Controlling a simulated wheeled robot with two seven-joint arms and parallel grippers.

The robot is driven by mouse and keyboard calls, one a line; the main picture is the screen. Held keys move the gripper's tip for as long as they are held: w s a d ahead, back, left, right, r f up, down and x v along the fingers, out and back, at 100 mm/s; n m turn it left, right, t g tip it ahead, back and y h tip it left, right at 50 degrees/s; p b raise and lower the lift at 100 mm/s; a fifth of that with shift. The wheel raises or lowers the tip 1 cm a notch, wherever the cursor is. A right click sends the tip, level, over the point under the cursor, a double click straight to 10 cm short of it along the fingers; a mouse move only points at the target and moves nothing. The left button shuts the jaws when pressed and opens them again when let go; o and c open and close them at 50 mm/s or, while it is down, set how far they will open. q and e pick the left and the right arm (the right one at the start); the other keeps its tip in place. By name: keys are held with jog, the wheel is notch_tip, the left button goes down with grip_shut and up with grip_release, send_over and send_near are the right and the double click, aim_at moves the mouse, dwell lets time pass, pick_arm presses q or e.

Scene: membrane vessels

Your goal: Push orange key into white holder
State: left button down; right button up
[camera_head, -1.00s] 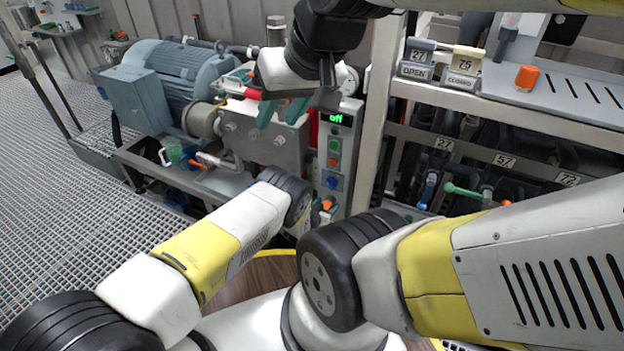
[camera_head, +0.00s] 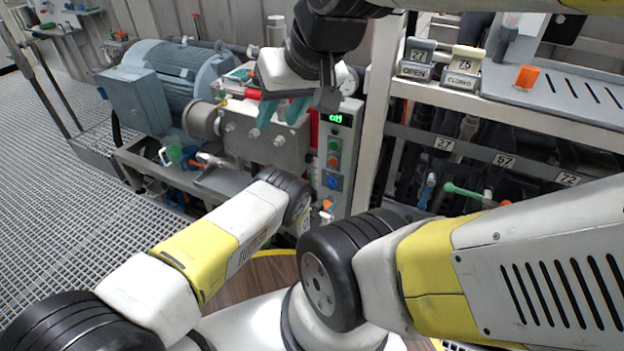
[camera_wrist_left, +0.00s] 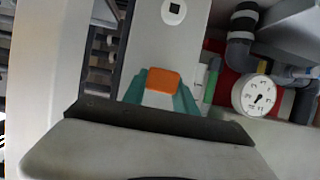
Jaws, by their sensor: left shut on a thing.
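The orange key (camera_wrist_left: 163,79) sits between the teal fingers of my left gripper (camera_wrist_left: 159,92) in the left wrist view. A white piece (camera_wrist_left: 158,100) shows right below the orange part; I cannot tell whether it belongs to the key or is the holder. In the head view a small orange part (camera_head: 328,204) shows at the foot of the grey control box, beside my left wrist, which hides most of that gripper. My right gripper (camera_head: 281,110) is higher and to the left, its teal fingers apart and empty, in front of the grey machine block.
The control box (camera_head: 345,160) carries a lit green display and several coloured buttons. A round gauge (camera_wrist_left: 258,94) and pipes are to the right in the left wrist view.

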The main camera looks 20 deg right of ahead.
pick_arm(q)
jog(key=s+a, duration=0.4)
jog(key=shift+a, duration=0.3)
dwell(1.1)
jog(key=shift+w, duration=0.1)
jog(key=w+a+r+n+t+y, duration=0.2)
jog(key=w+a+r, duration=0.4)
jog(key=a+r, duration=0.35)
jog(key=w+a+r+n+t+y, duration=0.15)
jog(key=w+a+r, duration=0.35)
jog(key=a+r, duration=0.5)
jog(key=s+a+r+n+y, duration=0.2)
jog(key=a+r, duration=0.3)
jog(key=a, duration=0.4)
jog(key=s+a+r+n+y, duration=0.2)
jog(key=a+r, duration=0.4)
jog(key=a, duration=0.4)
jog(key=s+a+r+n+t+y, duration=0.1)
jog(key=a+r, duration=0.4)
jog(key=a, duration=0.5)
jog(key=shift+s+r+n+y, duration=0.3)
jog(key=shift+s+n+y, duration=0.1)
jog(key=shift+n+y, duration=0.35)
jog(key=shift+d, duration=0.1)
